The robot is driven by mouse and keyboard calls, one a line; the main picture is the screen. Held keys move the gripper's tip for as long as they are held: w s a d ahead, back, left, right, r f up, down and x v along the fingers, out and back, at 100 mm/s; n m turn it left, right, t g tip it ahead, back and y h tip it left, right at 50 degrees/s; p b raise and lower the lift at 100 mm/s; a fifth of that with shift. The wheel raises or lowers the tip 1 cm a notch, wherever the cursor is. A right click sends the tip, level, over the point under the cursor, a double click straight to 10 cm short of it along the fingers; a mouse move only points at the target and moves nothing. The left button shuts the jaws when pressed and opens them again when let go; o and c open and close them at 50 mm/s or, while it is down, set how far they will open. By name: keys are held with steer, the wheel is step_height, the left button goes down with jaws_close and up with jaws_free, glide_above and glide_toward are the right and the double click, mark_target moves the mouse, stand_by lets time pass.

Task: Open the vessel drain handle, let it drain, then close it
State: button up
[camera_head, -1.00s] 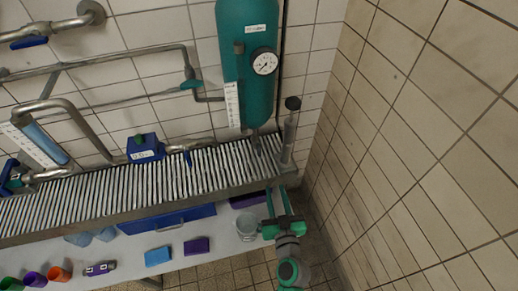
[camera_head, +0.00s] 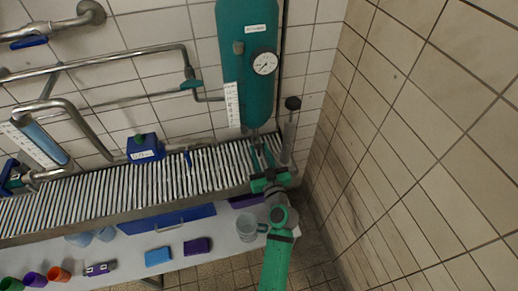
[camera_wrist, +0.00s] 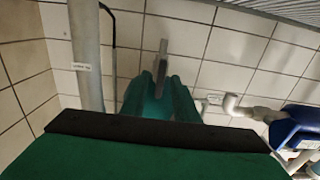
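The vessel (camera_head: 248,80) is a tall green cylinder on the tiled wall, with a round gauge on its right side. At its lower end is a grey drain handle (camera_wrist: 162,60), seen as a narrow upright lever in the wrist view. My gripper (camera_head: 264,151) is just below the vessel, over the right end of the slatted shelf. In the wrist view its two green fingers (camera_wrist: 161,82) stand apart, one on each side of the lever. I cannot see clear contact. The head view mostly hides the handle behind the fingers.
A grey upright tube with a black knob (camera_head: 292,104) stands close to the right of my gripper. The slatted shelf (camera_head: 110,192) runs left. Below it, a clear beaker (camera_head: 246,228) stands on a lower bench. A blue-boxed valve (camera_head: 145,150) is farther left.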

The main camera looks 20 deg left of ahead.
steer(key=shift+w+a, duration=0.4)
steer(key=shift+w, duration=0.15)
jaws_close()
